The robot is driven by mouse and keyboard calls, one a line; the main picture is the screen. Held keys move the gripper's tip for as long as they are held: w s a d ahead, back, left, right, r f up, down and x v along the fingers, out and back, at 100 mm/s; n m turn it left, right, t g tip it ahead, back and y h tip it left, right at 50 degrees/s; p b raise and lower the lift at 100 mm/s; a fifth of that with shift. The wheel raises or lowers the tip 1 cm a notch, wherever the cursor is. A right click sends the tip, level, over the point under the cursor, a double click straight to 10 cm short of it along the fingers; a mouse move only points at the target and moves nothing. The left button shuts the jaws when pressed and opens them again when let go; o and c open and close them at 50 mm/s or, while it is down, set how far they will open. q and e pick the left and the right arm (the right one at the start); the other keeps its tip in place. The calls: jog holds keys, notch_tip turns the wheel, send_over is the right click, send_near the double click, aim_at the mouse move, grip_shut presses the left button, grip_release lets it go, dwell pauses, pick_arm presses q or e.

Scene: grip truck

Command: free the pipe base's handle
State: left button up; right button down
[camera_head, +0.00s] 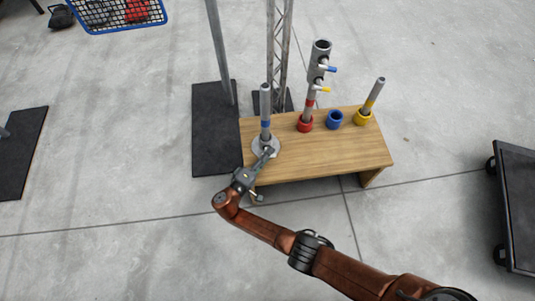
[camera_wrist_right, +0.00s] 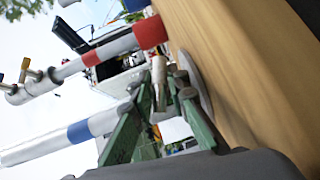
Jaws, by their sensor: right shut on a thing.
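The pipe base (camera_head: 257,146) is a round pale grey disc at the left end of the wooden bench. A grey pipe with a blue band (camera_head: 265,103) stands upright on it. My right gripper (camera_head: 267,152) reaches in from the front, low beside the pipe, and is shut on the pipe base's handle. The banded pipe (camera_wrist_right: 70,135) runs off to the left there, and the disc's edge (camera_wrist_right: 203,85) shows beyond the fingers. My left gripper is out of view.
The wooden bench (camera_head: 325,155) also carries a red socket (camera_head: 305,125) with a tall valved pipe (camera_head: 319,65), an empty blue ring (camera_head: 335,119) and a yellow socket (camera_head: 363,118) with a tilted pipe. A post on a black plate (camera_head: 212,150) stands left. The floor in front is clear.

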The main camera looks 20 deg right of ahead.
jog(key=c, duration=2.1)
grip_release()
jog(key=v, duration=1.2)
